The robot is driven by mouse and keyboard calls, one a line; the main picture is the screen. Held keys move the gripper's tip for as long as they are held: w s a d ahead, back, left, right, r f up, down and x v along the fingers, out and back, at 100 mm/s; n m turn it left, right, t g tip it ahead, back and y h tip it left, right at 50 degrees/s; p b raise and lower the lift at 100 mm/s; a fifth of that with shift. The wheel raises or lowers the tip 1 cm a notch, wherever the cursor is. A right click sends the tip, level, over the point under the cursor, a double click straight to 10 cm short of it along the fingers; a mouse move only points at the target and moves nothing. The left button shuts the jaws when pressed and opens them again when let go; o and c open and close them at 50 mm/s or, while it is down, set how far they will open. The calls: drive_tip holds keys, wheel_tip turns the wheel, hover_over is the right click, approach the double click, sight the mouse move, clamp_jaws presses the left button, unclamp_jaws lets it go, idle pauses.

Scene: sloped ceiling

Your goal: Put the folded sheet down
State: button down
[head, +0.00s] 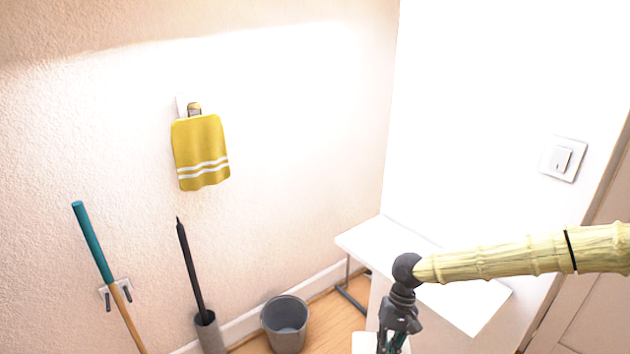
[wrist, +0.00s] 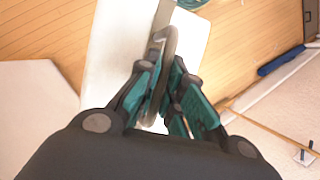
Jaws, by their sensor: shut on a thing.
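My gripper (head: 391,338) points down at the bottom of the head view, in front of the white table (head: 465,298). In the wrist view my gripper (wrist: 166,70) has its teal fingers closed around a thin, greyish, curved edge, which I take to be the folded sheet (wrist: 168,42). A white flat piece (wrist: 118,45) lies behind the fingers there, and a white patch (head: 366,343) shows beside the gripper in the head view. I cannot tell whether these are sheet or another surface. The sheet's lower part is hidden.
A grey bin (head: 285,325) stands on the wooden floor left of the table. A yellow towel (head: 200,152) hangs on the wall. A teal-handled stick (head: 92,240) and a black pole (head: 190,270) stand further left. A light switch (head: 563,159) is at right. The table's visible top looks bare.

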idle(0.3)
drive_tip(key=shift+m, duration=0.3)
drive_tip(key=r+p, duration=1)
drive_tip(key=shift+w+r, duration=0.2)
drive_tip(key=shift+r, duration=0.15)
drive_tip(key=w+d+r+m+t+h+b, duration=0.1)
drive_tip(key=w+d+r+m+t+b, duration=0.3)
drive_tip(key=m, duration=0.9)
drive_tip(key=w+d+r+m+t+p, duration=0.1)
drive_tip(key=w+d+r+m+t, duration=0.2)
drive_tip(key=w+r+m+t, duration=0.75)
drive_tip(key=shift+w+d+f+m+g+p, duration=0.6)
drive_tip(key=shift+w+d+f+g+p, duration=0.4)
drive_tip(key=shift+w+f, duration=0.85)
drive_tip(key=shift+w+d+f+m+g+p, duration=0.65)
drive_tip(key=shift+w+f+p, duration=0.65)
drive_tip(key=shift+w, duration=0.9)
drive_tip(key=shift+w+d+f+m+g+p, duration=0.5)
drive_tip(key=shift+w+d+f+g+p, duration=0.4)
drive_tip(key=shift+w+f, duration=1)
